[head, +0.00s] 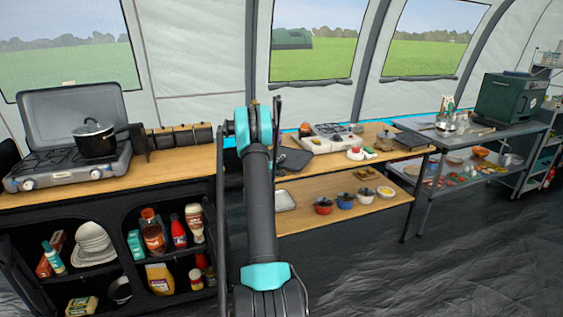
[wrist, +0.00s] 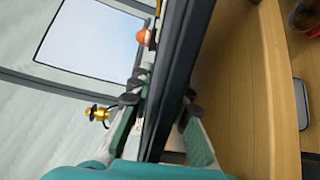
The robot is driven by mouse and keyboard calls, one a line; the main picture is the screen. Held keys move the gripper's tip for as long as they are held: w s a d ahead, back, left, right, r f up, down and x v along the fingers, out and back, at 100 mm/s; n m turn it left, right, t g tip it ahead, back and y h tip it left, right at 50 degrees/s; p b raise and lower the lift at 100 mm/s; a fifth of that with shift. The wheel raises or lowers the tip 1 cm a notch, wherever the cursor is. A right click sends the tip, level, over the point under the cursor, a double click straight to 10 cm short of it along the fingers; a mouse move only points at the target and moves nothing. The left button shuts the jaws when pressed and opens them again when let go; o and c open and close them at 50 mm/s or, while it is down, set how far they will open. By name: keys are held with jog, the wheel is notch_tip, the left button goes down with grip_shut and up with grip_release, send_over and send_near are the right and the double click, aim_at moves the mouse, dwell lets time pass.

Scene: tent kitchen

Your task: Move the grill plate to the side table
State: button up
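The grill plate looks like a dark flat slab (wrist: 176,70), seen nearly edge-on in the wrist view. In the head view a dark plate (head: 294,158) shows just right of my arm, at the left end of the middle wooden table. My gripper (wrist: 165,100) has one green finger on each side of the slab and appears shut on it. The exact contact is partly hidden. In the head view my gripper is mostly behind my arm. The task's side table is not clearly identifiable; a grey metal table (head: 428,140) stands at the right.
A stove with a black pot (head: 95,139) stands on the left counter. A small cooker (head: 333,139) and food items occupy the middle table. A green box oven (head: 510,99) stands right. Open floor is front right.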

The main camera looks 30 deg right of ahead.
jog(key=shift+o, duration=0.8)
jog(key=shift+s+f, duration=0.2)
jog(key=shift+f, duration=0.25)
jog(key=shift+r, duration=0.1)
jog(key=shift+w+r, duration=0.1)
jog(key=shift+r, duration=0.15)
jog(key=v, duration=1.1)
jog(key=shift+a+r, duration=0.15)
jog(key=shift+r, duration=0.05)
jog(key=shift+s+a+r, duration=0.2)
jog(key=shift+a, duration=0.25)
jog(key=s+a+r+m+g+y, duration=0.35)
jog(key=s+a+m+y, duration=0.2)
jog(key=s+a, duration=0.8)
jog(key=s+a+f+y, duration=0.2)
jog(key=s+a+y, duration=0.3)
jog(key=s+a, duration=0.6)
jog(key=s+a+f+g+y, duration=0.1)
jog(key=s+a+f+y, duration=0.2)
jog(key=s+a, duration=0.8)
jog(key=shift+s+a+y, duration=0.15)
jog(key=shift+a+y, duration=1.05)
jog(key=shift+y, duration=0.05)
